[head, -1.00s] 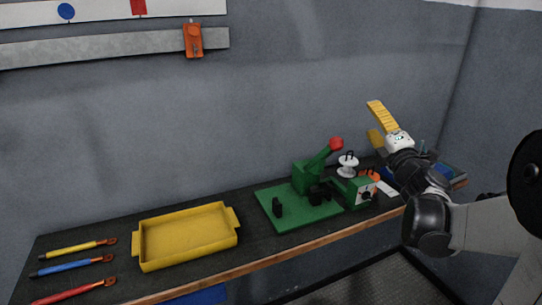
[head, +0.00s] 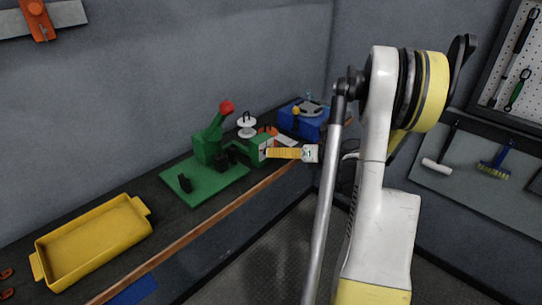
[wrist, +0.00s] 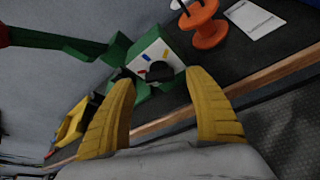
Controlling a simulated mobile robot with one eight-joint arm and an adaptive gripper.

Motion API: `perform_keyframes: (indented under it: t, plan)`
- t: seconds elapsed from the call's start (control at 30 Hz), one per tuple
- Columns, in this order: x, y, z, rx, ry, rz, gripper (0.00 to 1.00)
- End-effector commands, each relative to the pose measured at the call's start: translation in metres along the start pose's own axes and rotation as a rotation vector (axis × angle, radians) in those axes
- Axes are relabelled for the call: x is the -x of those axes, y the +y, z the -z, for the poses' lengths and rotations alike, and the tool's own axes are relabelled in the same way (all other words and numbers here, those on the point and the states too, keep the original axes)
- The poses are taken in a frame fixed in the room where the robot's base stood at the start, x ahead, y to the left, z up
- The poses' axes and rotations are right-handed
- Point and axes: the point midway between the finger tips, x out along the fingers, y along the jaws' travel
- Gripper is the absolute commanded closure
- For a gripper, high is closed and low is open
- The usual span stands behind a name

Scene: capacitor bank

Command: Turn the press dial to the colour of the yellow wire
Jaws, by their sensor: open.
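The green press (head: 205,180) stands on the bench, with a red-knobbed lever. Its dial box (head: 262,148) is at its right end. In the wrist view the white dial face (wrist: 152,50) carries small coloured marks, including blue and red, and a black knob (wrist: 160,72). The knob's pointing direction is unclear. My gripper (head: 270,153) is at the dial box in the head view. In the wrist view its yellow fingers (wrist: 158,82) are open, one either side of the knob's line, apparently not gripping it. The wires are out of view except lug ends at the left edge.
A yellow tray (head: 95,240) lies left of the press. A white spool (head: 247,125), an orange spool (wrist: 205,28) and a blue box (head: 303,118) stand near the dial. The bench's wooden front edge (head: 190,225) runs below the gripper.

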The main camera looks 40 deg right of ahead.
Motion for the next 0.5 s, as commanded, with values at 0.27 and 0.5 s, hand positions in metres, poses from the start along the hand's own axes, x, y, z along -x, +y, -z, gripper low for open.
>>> perform_keyframes:
  t: [0.27, 0.5]
  plan:
    - [-0.032, 0.0, 0.0, 0.0, -0.001, -0.001, 0.37]
    - [-0.034, 0.0, -0.001, -0.001, -0.001, 0.0, 0.37]
